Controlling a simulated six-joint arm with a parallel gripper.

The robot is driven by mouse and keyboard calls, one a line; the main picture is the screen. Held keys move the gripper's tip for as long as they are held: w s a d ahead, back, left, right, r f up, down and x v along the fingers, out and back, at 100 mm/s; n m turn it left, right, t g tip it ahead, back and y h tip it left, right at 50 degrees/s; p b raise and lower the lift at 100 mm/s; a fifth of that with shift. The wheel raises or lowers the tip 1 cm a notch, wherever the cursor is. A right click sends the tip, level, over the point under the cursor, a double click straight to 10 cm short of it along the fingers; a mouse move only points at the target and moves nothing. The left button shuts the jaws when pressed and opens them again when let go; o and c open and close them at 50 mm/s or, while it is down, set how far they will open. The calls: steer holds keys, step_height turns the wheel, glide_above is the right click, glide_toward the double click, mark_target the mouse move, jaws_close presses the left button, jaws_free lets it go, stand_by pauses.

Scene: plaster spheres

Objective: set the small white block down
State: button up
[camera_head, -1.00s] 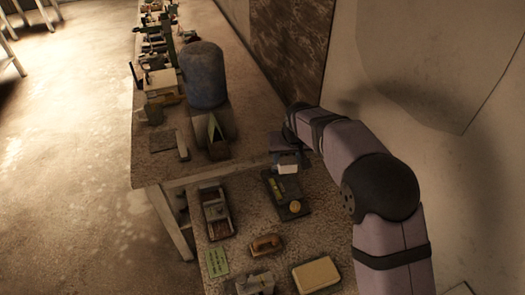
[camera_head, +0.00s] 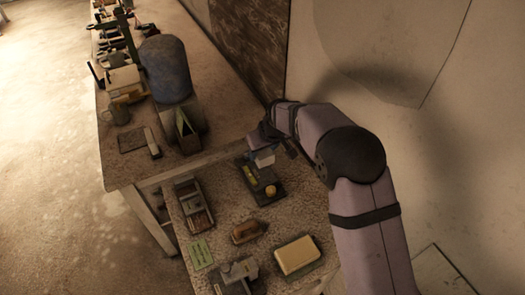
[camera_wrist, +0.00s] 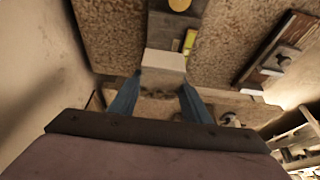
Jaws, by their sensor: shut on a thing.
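The small white block (camera_head: 264,158) is between the fingers of my gripper (camera_head: 266,146), at the far end of a dark tray (camera_head: 258,188). In the wrist view the white block (camera_wrist: 164,62) is pinched between two blue fingers of my gripper (camera_wrist: 161,82). The dark tray (camera_wrist: 163,28) lies beyond the block there.
A long open box (camera_head: 194,204) lies left of the tray. A brown brush-like object (camera_head: 246,231), a cream block (camera_head: 296,256), a green card (camera_head: 201,252) and a grey device (camera_head: 235,276) lie nearer. A blue-grey cylinder (camera_head: 166,70) stands on the far table. The wall is close on the right.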

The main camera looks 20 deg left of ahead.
steer(key=shift+f, duration=0.1)
steer(key=shift+f+b, duration=2.05)
steer(key=shift+f, duration=0.65)
steer(key=shift+f+b, duration=0.4)
steer(key=shift+f, duration=0.05)
steer(key=o, duration=1.2)
steer(key=shift+r, duration=0.1)
steer(key=shift+r+p, duration=1.3)
steer(key=shift+r, duration=0.6)
steer(key=shift+d, duration=0.1)
